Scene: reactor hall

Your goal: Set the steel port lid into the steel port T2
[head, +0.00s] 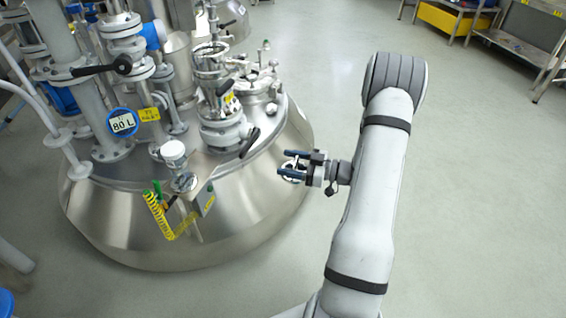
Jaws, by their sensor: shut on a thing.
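My gripper (296,165) reaches in from the right, over the right shoulder of the large steel vessel. Its two dark blue fingers point left and are shut on a small, round, shiny piece, which I take to be the steel port lid (291,167). The fingers cover much of it. The piece is at or just above the vessel's sloping surface; I cannot tell whether it touches. The steel port T2 cannot be told apart here; the gripper and lid may hide it.
The domed steel vessel (250,215) carries pipes, valves and a clamped fitting with a black handle (249,143) left of my gripper. A bench (525,42) stands at the upper right. The floor (480,180) at right is clear.

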